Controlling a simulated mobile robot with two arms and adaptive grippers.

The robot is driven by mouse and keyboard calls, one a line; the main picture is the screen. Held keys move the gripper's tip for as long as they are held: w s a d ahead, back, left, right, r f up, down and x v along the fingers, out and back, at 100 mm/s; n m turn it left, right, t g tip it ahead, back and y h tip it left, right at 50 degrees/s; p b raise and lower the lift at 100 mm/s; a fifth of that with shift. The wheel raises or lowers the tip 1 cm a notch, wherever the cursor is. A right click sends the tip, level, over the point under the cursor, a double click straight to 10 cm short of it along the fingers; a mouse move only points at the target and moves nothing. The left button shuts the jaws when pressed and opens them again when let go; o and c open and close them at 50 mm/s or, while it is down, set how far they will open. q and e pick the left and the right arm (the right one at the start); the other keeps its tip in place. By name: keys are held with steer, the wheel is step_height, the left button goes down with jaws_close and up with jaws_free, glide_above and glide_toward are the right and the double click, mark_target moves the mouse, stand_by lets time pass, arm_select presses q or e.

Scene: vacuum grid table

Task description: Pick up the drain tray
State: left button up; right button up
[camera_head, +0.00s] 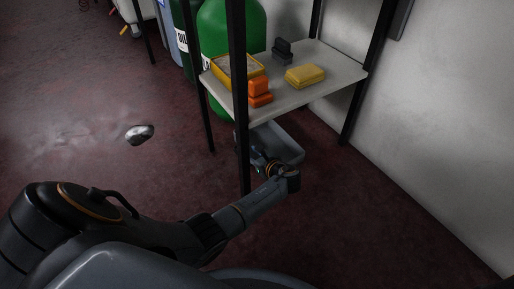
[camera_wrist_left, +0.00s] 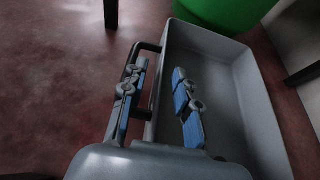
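The drain tray is a grey, open, empty rectangular tray (camera_head: 288,145) on the floor beneath the shelf; it also fills the right half of the left wrist view (camera_wrist_left: 222,68). A dark bar handle (camera_wrist_left: 150,46) stands out from its near side. My left gripper (camera_head: 262,167) is at the tray's near side, partly hidden behind the shelf post in the head view. In the left wrist view its two blue-padded fingers (camera_wrist_left: 160,102) are apart, one by the handle and one over the tray's inside, with the tray's side wall between them. I cannot tell whether they touch it. My right gripper is not in view.
The shelf (camera_head: 310,92) with black posts stands above the tray, holding a yellow bin (camera_head: 236,70), orange (camera_head: 259,93), yellow (camera_head: 305,76) and dark items. A green cylinder (camera_head: 222,30) stands behind. A shiny metal thing (camera_head: 140,133) is over the open floor at left.

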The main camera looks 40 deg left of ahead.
arm_select(q)
steer(key=shift+r, duration=0.1)
jaws_close()
steer(key=shift+r, duration=0.2)
